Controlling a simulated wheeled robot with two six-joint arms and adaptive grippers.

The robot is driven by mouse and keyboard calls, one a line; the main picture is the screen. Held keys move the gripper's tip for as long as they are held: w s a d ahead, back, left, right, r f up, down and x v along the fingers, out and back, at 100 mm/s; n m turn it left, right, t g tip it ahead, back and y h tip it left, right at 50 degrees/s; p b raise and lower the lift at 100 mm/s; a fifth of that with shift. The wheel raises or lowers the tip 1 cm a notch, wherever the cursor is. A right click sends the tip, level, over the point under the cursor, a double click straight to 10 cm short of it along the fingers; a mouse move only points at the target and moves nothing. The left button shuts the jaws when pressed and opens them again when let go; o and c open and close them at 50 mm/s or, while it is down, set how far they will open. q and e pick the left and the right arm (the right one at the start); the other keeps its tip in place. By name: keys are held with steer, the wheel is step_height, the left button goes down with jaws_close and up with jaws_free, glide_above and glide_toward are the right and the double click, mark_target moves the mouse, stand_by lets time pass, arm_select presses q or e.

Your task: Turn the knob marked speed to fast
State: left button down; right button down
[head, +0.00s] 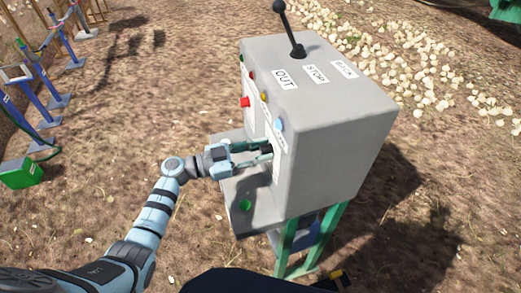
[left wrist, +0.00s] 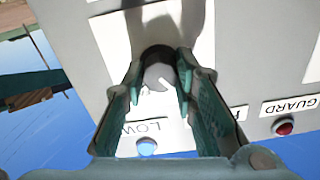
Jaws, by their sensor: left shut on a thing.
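The knob (left wrist: 158,75) is a dark round one with a grey face and a small pale mark, on the front of the grey control box (head: 335,135). My left gripper (head: 266,153) reaches the box front from the left. In the left wrist view its two green fingers (left wrist: 159,85) stand on either side of the knob and are shut on it. Another label is partly hidden behind the right finger. No speed or fast marking is readable. My right gripper is not in view.
A black lever (head: 289,30) stands on the box top beside OUT and STOP labels. A red button (head: 245,102), a blue lamp (head: 279,125) and a GUARD label (left wrist: 291,105) are on the front.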

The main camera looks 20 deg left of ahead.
arm_select(q)
steer(key=m, duration=0.3)
steer(key=shift+m, duration=0.3)
steer(key=m, duration=0.3)
steer(key=shift+f+m+b, duration=0.1)
steer(key=shift+m+b, duration=0.2)
steer(key=m+b, duration=0.3)
steer(key=m, duration=0.5)
steer(key=shift+s+f+m, duration=0.1)
steer(key=shift+m, duration=0.2)
steer(key=c, duration=1.3)
jaws_free()
